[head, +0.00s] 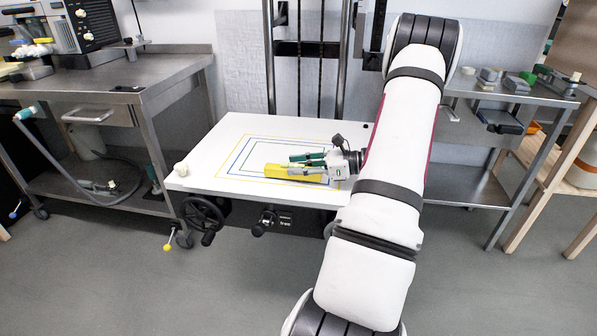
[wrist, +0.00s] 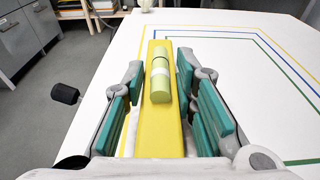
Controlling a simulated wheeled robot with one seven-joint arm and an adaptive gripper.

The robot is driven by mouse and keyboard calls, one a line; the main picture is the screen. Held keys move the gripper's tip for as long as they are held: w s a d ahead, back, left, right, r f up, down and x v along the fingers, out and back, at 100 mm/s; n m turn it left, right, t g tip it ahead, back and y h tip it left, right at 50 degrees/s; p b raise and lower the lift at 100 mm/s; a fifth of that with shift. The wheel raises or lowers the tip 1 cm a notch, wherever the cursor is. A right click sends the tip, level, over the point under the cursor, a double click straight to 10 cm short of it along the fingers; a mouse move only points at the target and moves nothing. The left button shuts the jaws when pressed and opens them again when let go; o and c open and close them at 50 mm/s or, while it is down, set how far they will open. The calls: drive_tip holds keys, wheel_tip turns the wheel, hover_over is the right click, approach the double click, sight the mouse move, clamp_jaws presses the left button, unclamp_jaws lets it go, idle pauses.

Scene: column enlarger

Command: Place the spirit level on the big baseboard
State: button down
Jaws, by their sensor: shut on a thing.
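The spirit level is a long yellow bar (wrist: 155,135) with a pale green vial (wrist: 160,78) on its upper face. My gripper (head: 308,164) is over the baseboard with its teal-padded fingers on either side of the bar. In the wrist view my gripper (wrist: 165,100) is shut on the level, which runs lengthwise between the fingers and out past their tips. In the head view the yellow level (head: 285,171) lies at or just above the board; I cannot tell whether it touches. The big baseboard (head: 235,128) is white with yellow, blue and green outline rectangles.
A metal bench (head: 110,85) stands to the left, and another (head: 500,92) with small blocks on it to the right. The enlarger column (head: 305,60) rises behind the board. A white knob (head: 181,169) sits at the board's front left corner. Much of the board's left side is clear.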

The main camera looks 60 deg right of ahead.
drive_tip(key=shift+f, duration=0.35)
drive_tip(key=shift+r, duration=0.1)
drive_tip(key=c, duration=1.3)
unclamp_jaws()
